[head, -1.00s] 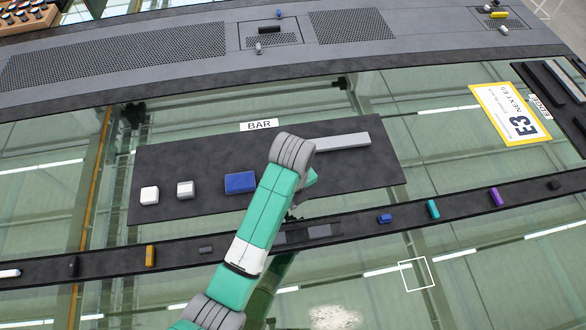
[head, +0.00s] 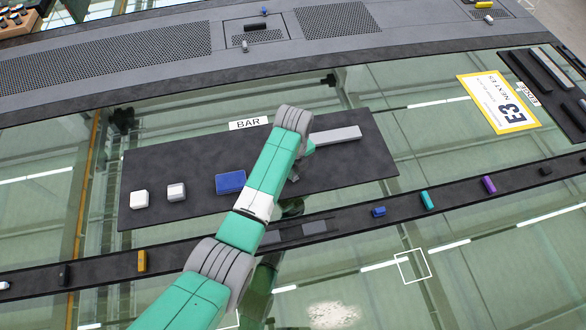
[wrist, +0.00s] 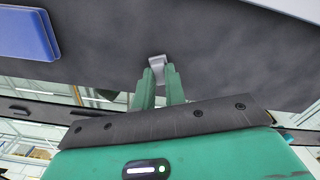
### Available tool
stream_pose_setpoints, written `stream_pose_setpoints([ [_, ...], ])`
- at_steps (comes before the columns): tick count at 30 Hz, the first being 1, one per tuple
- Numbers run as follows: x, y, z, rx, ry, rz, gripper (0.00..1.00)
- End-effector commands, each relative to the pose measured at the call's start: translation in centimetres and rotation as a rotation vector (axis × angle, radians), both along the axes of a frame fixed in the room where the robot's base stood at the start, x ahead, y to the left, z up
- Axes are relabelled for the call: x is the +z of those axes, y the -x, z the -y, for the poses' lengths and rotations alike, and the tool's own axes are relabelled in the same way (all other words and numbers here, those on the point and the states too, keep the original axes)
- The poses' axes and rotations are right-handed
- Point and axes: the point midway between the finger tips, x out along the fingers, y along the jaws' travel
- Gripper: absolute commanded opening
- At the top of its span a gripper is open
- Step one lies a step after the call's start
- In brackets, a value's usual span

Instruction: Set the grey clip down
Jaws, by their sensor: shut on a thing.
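In the wrist view my gripper (wrist: 159,76) has its two green fingers closed on a small light grey clip (wrist: 156,60). The clip sticks out past the fingertips, in front of the dark mat (wrist: 230,60). I cannot tell whether it touches the mat. On this mat are two whitish blocks (head: 139,199) (head: 176,192), a blue block (head: 230,182) and a long grey bar (head: 335,136).
Below the mat runs a dark rail (head: 340,222) with small pieces, among them orange (head: 142,260), blue (head: 379,211), teal (head: 427,200) and purple (head: 488,185). A yellow-edged E3 card (head: 498,103) lies at right.

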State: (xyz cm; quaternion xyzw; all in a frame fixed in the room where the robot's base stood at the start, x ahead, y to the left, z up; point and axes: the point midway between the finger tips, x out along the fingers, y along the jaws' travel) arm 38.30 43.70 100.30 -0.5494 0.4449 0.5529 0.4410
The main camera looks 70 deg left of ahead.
Motion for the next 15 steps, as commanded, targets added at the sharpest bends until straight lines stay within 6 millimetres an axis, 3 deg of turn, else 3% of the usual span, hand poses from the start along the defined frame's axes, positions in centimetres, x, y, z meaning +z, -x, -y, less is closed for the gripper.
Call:
stream_pose_setpoints([
  [4, -0.34, 0.01, 0.01, 0.000, 0.000, 0.000, 0.00],
  [5, -0.34, 0.00, 0.01, 0.000, 0.000, 0.000, 0.14],
  [8, -0.26, 0.00, 0.01, 0.000, 0.000, 0.000, 0.34],
  [15, -0.23, 0.01, 0.01, 0.000, 0.000, 0.000, 0.34],
])
